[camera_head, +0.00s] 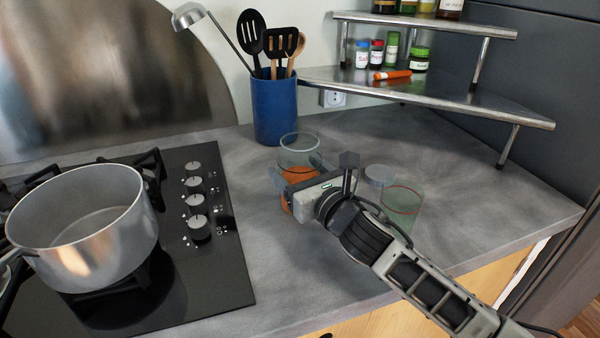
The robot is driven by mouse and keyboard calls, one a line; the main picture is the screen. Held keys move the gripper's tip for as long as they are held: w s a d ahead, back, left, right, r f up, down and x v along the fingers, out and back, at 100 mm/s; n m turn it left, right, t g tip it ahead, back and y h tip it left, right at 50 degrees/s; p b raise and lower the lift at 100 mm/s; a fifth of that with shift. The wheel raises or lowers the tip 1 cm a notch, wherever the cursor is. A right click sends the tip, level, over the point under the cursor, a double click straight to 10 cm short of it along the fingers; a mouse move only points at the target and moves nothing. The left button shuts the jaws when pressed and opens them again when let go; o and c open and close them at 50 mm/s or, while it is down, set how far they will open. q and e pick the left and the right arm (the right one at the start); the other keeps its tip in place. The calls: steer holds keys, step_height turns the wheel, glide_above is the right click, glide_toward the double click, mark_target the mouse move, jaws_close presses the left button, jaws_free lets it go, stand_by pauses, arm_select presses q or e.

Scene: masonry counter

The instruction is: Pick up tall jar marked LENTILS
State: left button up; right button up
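A tall clear glass jar (300,143) with orange contents stands on the grey counter, in front of the blue utensil holder. No marking on it can be read from here. My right gripper (292,180) comes in from the lower right and is at the jar's near side, covering part of its lower half. Orange shows above and to the left of the gripper. The fingertips are largely hidden, so I cannot tell whether they are closed on the jar. My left gripper is not in view.
A second glass jar (402,207) and a pale round lid (379,174) are close to my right arm. A blue utensil holder (276,112) stands behind. A metal corner shelf (450,92) holds spice jars. A pot (82,228) sits on the hob (226,268) at left.

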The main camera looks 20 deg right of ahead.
mark_target(299, 153)
steer(key=shift+r, duration=0.55)
step_height(299, 153, up, 3)
steer(key=shift+f+p, duration=0.2)
steer(key=shift+p, duration=0.15)
arm_select(q)
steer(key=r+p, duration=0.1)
steer(key=p, duration=0.1)
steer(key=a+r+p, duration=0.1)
steer(key=p, duration=0.1)
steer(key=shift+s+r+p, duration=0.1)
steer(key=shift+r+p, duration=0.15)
steer(key=shift+p, duration=0.15)
arm_select(e)
steer(key=s+d+r, duration=0.6)
steer(key=s+r, duration=0.3)
steer(key=s, duration=0.3)
steer(key=shift+s+d+r, duration=0.15)
steer(key=shift+s+r, duration=0.1)
steer(key=shift+r, duration=0.05)
